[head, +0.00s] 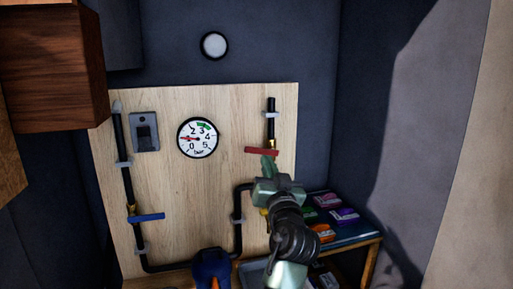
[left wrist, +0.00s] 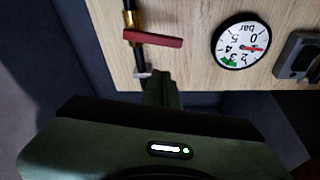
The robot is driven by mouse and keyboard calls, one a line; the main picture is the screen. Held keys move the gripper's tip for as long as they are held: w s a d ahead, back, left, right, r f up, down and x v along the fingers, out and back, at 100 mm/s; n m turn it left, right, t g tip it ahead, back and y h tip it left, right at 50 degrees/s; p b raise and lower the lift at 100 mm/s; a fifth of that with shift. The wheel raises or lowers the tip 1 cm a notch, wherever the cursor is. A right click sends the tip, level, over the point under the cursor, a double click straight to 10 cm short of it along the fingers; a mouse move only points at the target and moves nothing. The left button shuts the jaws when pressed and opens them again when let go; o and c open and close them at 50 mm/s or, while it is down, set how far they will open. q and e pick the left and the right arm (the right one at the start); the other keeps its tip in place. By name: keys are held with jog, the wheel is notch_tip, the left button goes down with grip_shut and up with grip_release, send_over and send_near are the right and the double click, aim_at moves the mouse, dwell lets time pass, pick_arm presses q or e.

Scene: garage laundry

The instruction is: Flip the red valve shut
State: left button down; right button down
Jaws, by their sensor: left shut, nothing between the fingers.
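The red valve handle (head: 262,151) lies level, crosswise to the upright black pipe on the right of the wooden board. Most of its length reaches left of the pipe. It also shows in the left wrist view (left wrist: 152,39), where the picture is upside down. My left gripper (head: 269,164) is shut and empty, with its fingertips close below the handle in the head view. In the left wrist view its fingers (left wrist: 160,88) appear apart from the handle. Whether they touch it is hard to tell. My right gripper is not in view.
A pressure gauge (head: 198,138) and a grey switch box (head: 145,132) are on the wooden board (head: 190,225). A blue handle (head: 147,217) crosses the left pipe. A shelf with colored packets (head: 328,200) stands at right. A wooden cabinet (head: 55,60) juts out upper left.

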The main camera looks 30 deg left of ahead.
pick_arm(q)
notch_tip(320, 180, up, 2)
notch_tip(320, 180, up, 4)
jog(key=p, duration=0.5)
send_over(261, 150)
jog(key=s, duration=0.2)
jog(key=shift+y, duration=0.3)
jog(key=f, duration=0.2)
jog(key=s+f, duration=0.1)
jog(key=f, duration=0.1)
jog(key=shift+f, duration=0.25)
jog(key=shift+d, duration=0.1)
